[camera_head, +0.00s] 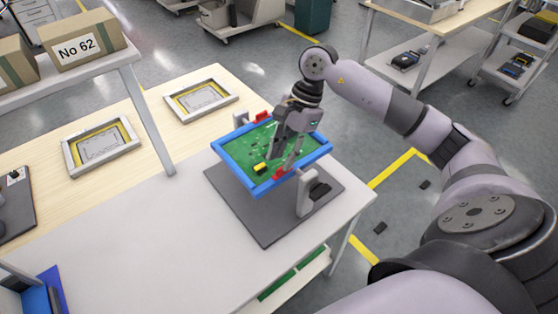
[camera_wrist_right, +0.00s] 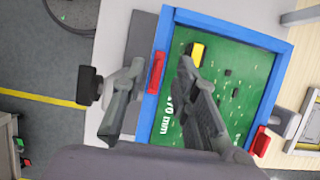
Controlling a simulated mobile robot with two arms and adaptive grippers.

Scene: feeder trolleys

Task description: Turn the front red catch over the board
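The green board (camera_head: 268,150) sits in a blue frame (camera_head: 240,176). The front red catch (camera_head: 279,174) is on the frame's near side, close to a yellow part on the board. In the right wrist view the front red catch (camera_wrist_right: 157,72) lies lengthwise along the blue frame's edge. My right gripper (camera_head: 285,155) is above the front part of the frame, fingers pointing down. In its wrist view the fingers (camera_wrist_right: 162,66) are open, with the catch seen between them; contact cannot be told. The back red catch (camera_head: 262,117) is on the far side. My left gripper is out of view.
A grey mat (camera_head: 264,229) lies under the frame, with an upright holder (camera_head: 305,192) and black knob at its near right. Two framed trays (camera_head: 101,145) lie on the wooden table behind. A shelf with boxes (camera_head: 83,40) stands at upper left. The white tabletop in front is clear.

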